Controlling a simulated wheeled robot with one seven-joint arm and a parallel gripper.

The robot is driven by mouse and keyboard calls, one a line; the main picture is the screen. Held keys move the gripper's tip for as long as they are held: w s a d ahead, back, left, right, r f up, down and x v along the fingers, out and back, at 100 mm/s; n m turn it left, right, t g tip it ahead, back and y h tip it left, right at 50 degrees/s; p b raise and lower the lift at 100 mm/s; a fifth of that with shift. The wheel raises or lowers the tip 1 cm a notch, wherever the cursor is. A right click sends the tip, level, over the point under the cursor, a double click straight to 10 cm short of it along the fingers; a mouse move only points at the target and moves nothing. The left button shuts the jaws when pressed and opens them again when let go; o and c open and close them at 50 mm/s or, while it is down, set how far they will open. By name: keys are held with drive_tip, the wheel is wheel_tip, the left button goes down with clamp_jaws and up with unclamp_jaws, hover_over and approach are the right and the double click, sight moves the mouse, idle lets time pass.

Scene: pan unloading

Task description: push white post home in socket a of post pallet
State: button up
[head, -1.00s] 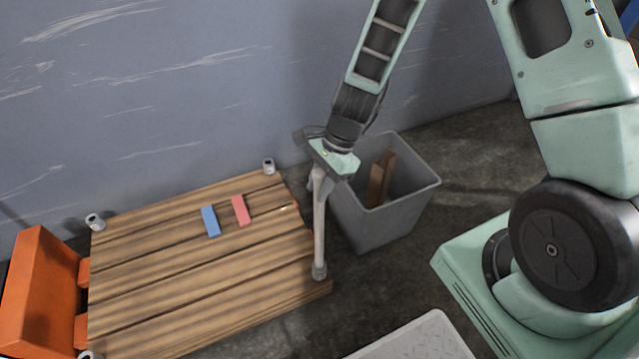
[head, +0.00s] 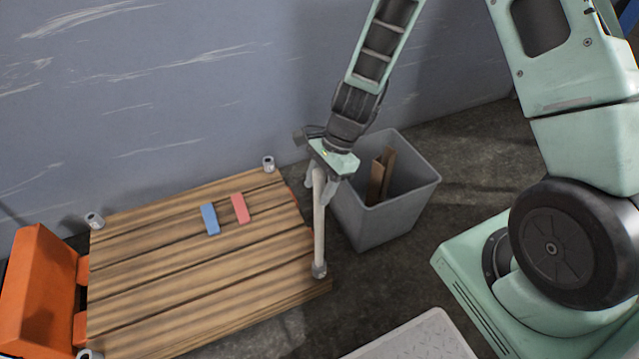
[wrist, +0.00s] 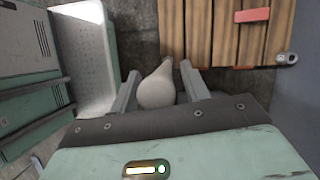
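The white post (head: 319,225) stands nearly upright at the right corner of the wooden post pallet (head: 200,285). Its lower end is in a grey socket (head: 319,270); how deep it sits cannot be told, nor does a letter show on the socket. My gripper (head: 319,187) is at the post's top, pointing down, with its fingers spread on either side of it. In the wrist view the post's rounded white top (wrist: 157,90) lies between the two open fingers, with a small gap at least on the right.
A blue block (head: 209,219) and a red block (head: 240,208) lie on the pallet. Empty sockets (head: 268,164) (head: 95,221) show at other corners. A grey bin (head: 375,220) with brown boards stands close right of the post. An orange part (head: 40,290) borders the pallet's left.

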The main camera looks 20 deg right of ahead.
drive_tip(key=shift+r, duration=0.1)
drive_tip(key=p+v, duration=0.5)
drive_tip(key=v, duration=1.2)
drive_tip(key=shift+s+r, duration=0.1)
drive_tip(key=shift+r, duration=0.05)
drive_tip(key=s+a+r+n+h, duration=0.2)
drive_tip(key=s+a+r+n, duration=0.35)
drive_tip(key=s+n, duration=0.55)
drive_tip(key=s+a+r+n+h, duration=0.2)
drive_tip(key=s+a+r+n, duration=0.4)
drive_tip(key=s+n, duration=0.5)
wheel_tip(320, 180, up, 16)
drive_tip(key=w+a+n+p, duration=0.1)
drive_tip(key=p, duration=1.6)
drive_tip(key=shift+a+r+n+t+p, duration=0.2)
drive_tip(key=shift+n+t+p, duration=0.2)
